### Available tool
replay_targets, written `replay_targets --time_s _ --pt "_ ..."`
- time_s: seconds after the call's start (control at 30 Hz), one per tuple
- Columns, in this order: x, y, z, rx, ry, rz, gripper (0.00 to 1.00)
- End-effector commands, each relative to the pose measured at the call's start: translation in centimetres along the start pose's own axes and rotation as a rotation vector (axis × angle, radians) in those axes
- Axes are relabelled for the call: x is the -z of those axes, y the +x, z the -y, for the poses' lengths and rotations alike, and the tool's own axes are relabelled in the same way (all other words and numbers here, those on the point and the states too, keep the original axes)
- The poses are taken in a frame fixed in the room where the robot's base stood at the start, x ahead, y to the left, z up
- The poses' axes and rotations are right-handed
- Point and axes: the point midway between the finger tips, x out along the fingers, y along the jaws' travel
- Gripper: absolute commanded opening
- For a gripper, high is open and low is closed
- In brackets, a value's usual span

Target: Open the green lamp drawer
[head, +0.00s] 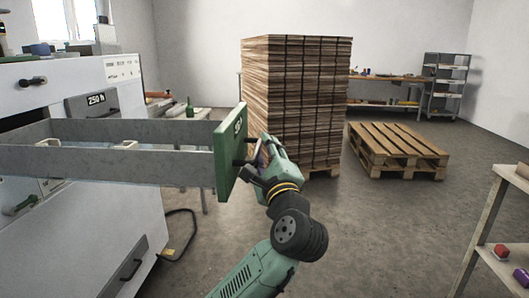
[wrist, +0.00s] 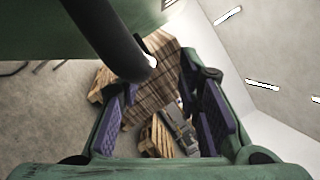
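The green lamp drawer (head: 229,160) stands far out of the white machine, its green front at the end of long grey side walls. My gripper (head: 257,158) is at the outer face of this front, close to its dark handle. In the wrist view, the dark handle (wrist: 108,38) crosses the upper left, with the green front (wrist: 30,30) behind it. The purple finger pads of my gripper (wrist: 158,112) stand wide apart, with no object visible between them. The handle's end lies near the left finger; whether they touch is unclear.
The white machine (head: 120,215) fills the left, with another drawer front (head: 92,103) marked 250 N. Stacked cardboard (head: 295,95) stands behind my gripper. An empty wooden pallet (head: 392,150) lies to its right. A shelf (head: 498,262) is at the right edge. Floor between is clear.

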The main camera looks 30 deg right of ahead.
Motion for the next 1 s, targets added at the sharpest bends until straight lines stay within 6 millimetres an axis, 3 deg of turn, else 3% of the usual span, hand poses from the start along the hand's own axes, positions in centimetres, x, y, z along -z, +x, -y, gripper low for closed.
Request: replay_targets --time_s 0.23,0.7,1.0 --pt "-0.1 -0.8 -0.2 -0.004 0.0 0.002 0.31" --pt "0.1 -9.9 0.1 0.001 -0.002 -0.002 0.31" --pt "0.2 -12.0 0.1 -0.002 0.0 0.0 0.31"
